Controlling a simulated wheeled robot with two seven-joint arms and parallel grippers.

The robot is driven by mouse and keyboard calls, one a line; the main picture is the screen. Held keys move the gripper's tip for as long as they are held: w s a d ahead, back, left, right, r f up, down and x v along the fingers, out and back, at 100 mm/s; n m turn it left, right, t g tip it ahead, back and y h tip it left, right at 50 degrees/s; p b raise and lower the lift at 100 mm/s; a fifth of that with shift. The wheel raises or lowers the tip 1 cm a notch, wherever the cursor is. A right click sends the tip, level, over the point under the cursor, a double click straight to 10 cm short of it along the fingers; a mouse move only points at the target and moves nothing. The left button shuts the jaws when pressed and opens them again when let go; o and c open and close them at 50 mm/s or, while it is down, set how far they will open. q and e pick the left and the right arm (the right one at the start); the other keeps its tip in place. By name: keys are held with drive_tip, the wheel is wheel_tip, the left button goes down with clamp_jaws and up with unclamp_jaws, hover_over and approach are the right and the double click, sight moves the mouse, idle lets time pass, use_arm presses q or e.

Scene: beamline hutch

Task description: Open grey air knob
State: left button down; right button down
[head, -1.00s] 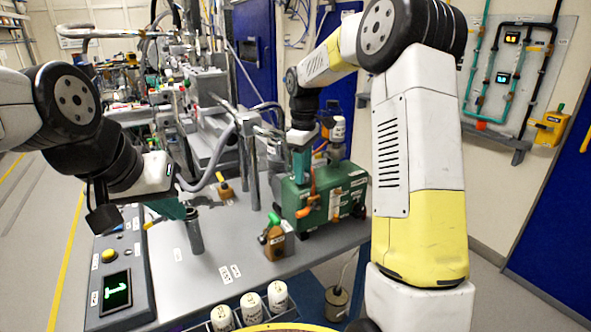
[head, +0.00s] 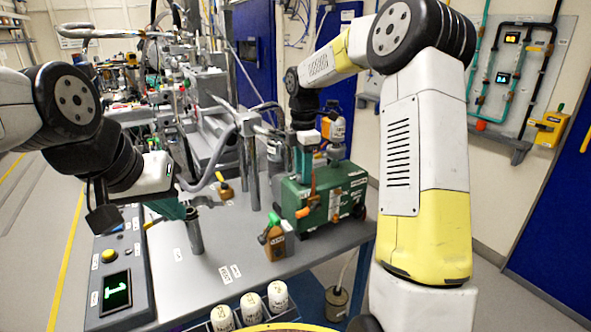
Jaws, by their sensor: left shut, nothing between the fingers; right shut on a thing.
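My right gripper (head: 303,163) reaches down from the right arm onto the top left of the green box (head: 345,192). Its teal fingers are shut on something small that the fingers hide. I cannot make out a grey knob clearly; the held thing may be it. Orange handles (head: 312,186) show on the box's front, just below the fingers. My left gripper (head: 180,209) is shut and empty at the left, near the top of a short grey post (head: 194,232) on the grey table (head: 215,300). I cannot tell if it touches the post.
White bottles (head: 250,308) sit in a rack at the front edge. A control panel (head: 116,292) with a green display is at the left.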

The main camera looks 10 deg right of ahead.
drive_tip(key=shift+n, duration=0.6)
drive_tip(key=c, duration=1)
unclamp_jaws()
drive_tip(key=shift+o, duration=0.2)
wheel_tip(320, 180, up, 7)
drive_tip(key=shift+r, duration=0.45)
